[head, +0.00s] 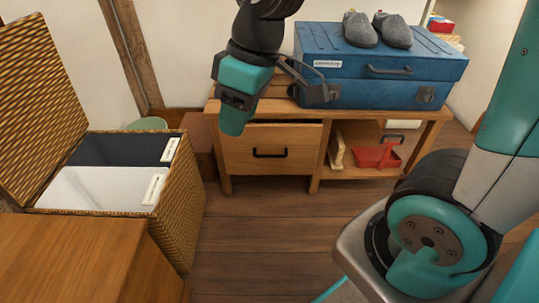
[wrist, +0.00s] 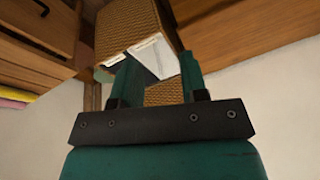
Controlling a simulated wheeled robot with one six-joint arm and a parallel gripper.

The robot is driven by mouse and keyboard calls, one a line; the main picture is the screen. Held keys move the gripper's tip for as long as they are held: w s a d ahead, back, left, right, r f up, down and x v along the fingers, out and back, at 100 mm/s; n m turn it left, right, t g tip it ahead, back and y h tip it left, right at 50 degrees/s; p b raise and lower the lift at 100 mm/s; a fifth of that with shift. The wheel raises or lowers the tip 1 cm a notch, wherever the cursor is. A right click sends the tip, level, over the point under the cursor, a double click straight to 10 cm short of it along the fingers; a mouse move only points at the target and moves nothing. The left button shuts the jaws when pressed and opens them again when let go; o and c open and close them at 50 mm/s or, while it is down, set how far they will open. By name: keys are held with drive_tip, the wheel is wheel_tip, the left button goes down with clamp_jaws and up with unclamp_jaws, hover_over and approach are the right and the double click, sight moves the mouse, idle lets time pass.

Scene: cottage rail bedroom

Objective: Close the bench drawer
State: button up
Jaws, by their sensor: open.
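The wooden bench (head: 440,122) stands against the wall in the head view. Its bench drawer (head: 240,153) is at the left, with a black bar handle (head: 270,154). A dark gap shows along the drawer's top edge; I cannot tell how far the drawer stands out. A drawer front with a handle also shows at the upper left of the wrist view (wrist: 52,28). My gripper (head: 236,118) hangs in front of the bench's left end, above the handle and apart from it. In the wrist view its teal fingers (wrist: 158,68) are spread, with nothing between them.
A blue suitcase (head: 340,52) with grey shoes (head: 378,29) on it sits on the bench. A red caddy (head: 377,155) is on the open shelf. A wicker hamper (head: 183,205), lid up, and a wooden cabinet (head: 75,255) stand left. The floor (head: 265,240) before the drawer is clear.

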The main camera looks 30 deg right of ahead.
drive_tip(key=w+d+f+n+h+b, duration=0.15)
drive_tip(key=w+d+f+b, duration=0.35)
drive_tip(key=w+d+f, duration=0.5)
drive_tip(key=n+h+b, duration=0.2)
drive_tip(key=h+b, duration=0.1)
drive_tip(key=b, duration=0.1)
approach(274, 156)
drive_tip(key=shift+t, duration=0.3)
drive_tip(key=f+b, duration=0.5)
drive_tip(key=w+d+f+b, duration=0.1)
drive_tip(key=f+b, duration=0.2)
drive_tip(key=shift+f, duration=0.25)
clamp_jaws()
